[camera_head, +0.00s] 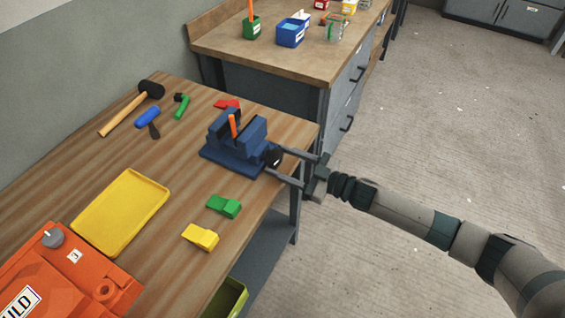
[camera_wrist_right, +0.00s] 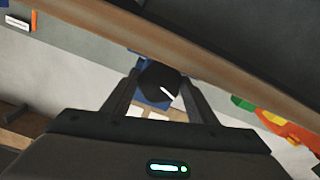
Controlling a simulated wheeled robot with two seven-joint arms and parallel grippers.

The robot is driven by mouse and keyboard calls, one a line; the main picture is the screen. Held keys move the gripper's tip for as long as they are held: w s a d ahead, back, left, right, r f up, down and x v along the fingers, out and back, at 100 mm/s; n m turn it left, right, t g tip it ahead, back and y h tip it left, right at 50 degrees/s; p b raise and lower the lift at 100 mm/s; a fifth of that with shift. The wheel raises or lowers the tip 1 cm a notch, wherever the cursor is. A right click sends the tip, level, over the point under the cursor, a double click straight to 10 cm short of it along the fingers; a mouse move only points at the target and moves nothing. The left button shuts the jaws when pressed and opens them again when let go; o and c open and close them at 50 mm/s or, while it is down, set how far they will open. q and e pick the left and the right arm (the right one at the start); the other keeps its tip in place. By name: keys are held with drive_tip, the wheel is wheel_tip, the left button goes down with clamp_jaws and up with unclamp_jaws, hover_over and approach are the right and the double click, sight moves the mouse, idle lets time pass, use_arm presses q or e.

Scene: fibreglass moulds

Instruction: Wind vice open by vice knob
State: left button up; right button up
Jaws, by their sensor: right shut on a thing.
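The blue vice (camera_head: 233,145) stands near the right edge of the wooden workbench. A thin orange piece (camera_head: 233,125) stands upright between its two jaws. The dark vice knob (camera_head: 273,157) is on the vice's right side, at the bench edge. My right gripper (camera_head: 281,167) reaches in from the right with its fingers on either side of the knob and is shut on it. In the right wrist view the dark knob (camera_wrist_right: 160,84) with a white mark sits between the fingertips (camera_wrist_right: 160,92), with blue vice parts behind it. My left gripper is not in view.
Green (camera_head: 223,206) and yellow (camera_head: 201,237) blocks lie in front of the vice. A yellow tray (camera_head: 121,212), an orange mould (camera_head: 62,280), a mallet (camera_head: 125,108) and small tools lie to the left. A second bench (camera_head: 280,63) stands behind. Open floor lies right.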

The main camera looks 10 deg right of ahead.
idle(0.4)
drive_tip(key=o, duration=1.1)
drive_tip(key=shift+c, duration=0.2)
drive_tip(key=shift+d, duration=0.1)
drive_tip(key=shift+s+d+f, duration=0.1)
drive_tip(key=shift+s+d, duration=0.25)
drive_tip(key=shift+d, duration=0.05)
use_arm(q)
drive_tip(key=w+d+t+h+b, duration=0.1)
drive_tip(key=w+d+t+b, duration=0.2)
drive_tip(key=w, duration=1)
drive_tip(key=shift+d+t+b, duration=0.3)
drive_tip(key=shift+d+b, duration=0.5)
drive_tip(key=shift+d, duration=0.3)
use_arm(e)
drive_tip(key=v, duration=1.6)
drive_tip(key=shift+s+d, duration=0.1)
